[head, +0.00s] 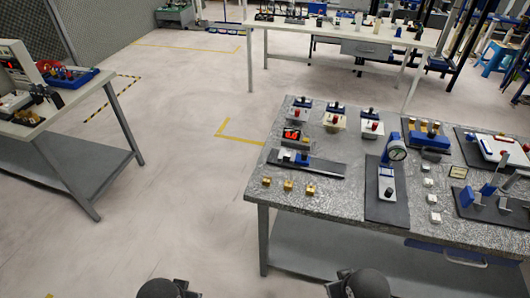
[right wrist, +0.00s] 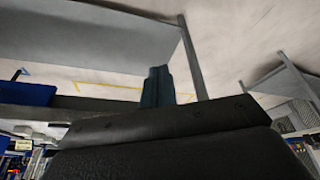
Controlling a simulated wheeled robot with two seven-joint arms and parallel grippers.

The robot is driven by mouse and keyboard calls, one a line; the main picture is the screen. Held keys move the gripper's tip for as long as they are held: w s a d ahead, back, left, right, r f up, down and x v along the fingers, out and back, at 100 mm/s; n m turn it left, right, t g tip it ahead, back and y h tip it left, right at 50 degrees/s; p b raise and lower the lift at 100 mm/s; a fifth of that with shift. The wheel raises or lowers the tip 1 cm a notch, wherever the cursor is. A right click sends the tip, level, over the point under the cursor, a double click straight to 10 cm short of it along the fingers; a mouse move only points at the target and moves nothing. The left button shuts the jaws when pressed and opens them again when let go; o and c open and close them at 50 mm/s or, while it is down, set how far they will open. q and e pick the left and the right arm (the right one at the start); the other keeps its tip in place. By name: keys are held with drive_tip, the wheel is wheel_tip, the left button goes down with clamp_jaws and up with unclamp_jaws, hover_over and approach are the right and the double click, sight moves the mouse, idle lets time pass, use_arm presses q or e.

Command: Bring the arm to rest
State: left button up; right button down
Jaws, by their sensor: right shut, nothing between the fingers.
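My right gripper (right wrist: 157,86) shows in the right wrist view as dark fingers close together beyond the dark wrist body. They are shut with nothing between them, apart from any object. In the head view only dark rounded parts of my two arms show at the bottom edge, left of and in front of the grey table. Neither gripper's fingers can be seen there, and my left gripper is out of view.
A speckled grey worktable (head: 285,190) with instruments and small blocks stands at the right. A second bench (head: 75,128) is at the left, and a long white table (head: 300,30) at the back. The floor (head: 180,170) between them is clear.

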use_arm(q)
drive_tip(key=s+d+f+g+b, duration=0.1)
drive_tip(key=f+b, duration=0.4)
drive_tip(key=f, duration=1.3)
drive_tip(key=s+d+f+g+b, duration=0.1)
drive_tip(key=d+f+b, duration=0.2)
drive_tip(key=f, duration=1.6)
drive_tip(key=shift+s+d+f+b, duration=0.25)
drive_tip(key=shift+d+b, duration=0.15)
drive_tip(key=shift+b, duration=0.6)
use_arm(e)
drive_tip(key=s+a+f+g, duration=0.1)
drive_tip(key=s+a+f, duration=0.1)
drive_tip(key=f, duration=1.7)
drive_tip(key=s+a+f+g, duration=0.1)
drive_tip(key=s+a+f, duration=0.1)
drive_tip(key=f, duration=1.7)
drive_tip(key=shift+s+m+g, duration=0.4)
drive_tip(key=shift+s, duration=0.25)
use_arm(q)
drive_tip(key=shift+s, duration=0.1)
use_arm(e)
drive_tip(key=shift+s, duration=0.1)
